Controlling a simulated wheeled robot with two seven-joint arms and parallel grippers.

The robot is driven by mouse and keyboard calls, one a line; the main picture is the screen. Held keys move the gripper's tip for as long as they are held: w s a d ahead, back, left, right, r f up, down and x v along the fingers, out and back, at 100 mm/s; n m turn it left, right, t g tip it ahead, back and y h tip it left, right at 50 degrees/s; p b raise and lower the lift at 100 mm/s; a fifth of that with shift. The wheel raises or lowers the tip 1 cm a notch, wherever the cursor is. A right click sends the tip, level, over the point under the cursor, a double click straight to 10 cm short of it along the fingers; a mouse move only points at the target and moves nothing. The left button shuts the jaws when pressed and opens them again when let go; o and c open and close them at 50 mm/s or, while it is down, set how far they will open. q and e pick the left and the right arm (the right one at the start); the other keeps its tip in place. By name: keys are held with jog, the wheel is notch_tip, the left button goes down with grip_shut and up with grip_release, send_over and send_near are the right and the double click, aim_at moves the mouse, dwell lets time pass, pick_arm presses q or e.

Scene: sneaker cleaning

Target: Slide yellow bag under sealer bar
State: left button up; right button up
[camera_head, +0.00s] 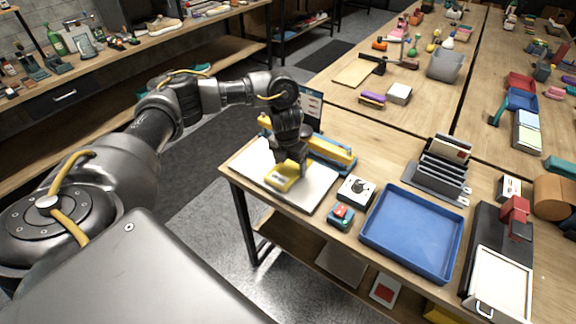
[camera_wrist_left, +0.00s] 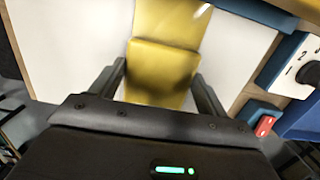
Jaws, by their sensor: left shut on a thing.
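The yellow bag (camera_head: 279,180) lies on a white board (camera_head: 314,193) at the table's left end. My left gripper (camera_head: 287,172) points down over it and is shut on it. In the left wrist view, the yellow bag (camera_wrist_left: 162,72) sits between the two fingers and runs up to the top edge. The sealer, blue with a long yellow bar (camera_head: 332,151), stands just behind the gripper; the gripper hides part of it. I cannot tell whether the bag's far end reaches under the bar. My right gripper is not in view.
Right of the board are a white box with a black dial (camera_head: 355,190) and a small teal box with a red top (camera_head: 340,217). A blue tray (camera_head: 412,268) lies farther right, with a rack of grey plates (camera_head: 440,168) behind it. The table's front edge is close to the board.

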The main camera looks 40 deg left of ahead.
pick_arm(q)
jog(key=shift+w+b, duration=1.45)
jog(key=shift+w, duration=0.75)
jog(key=o, duration=1)
jog(key=shift+o, duration=0.2)
jog(key=shift+r, duration=0.1)
notch_tip(320, 180, up, 11)
jog(key=s+p, duration=0.1)
jog(key=shift+s+f+p, duration=0.15)
jog(key=shift+f+p, duration=0.05)
jog(key=shift+p, duration=0.1)
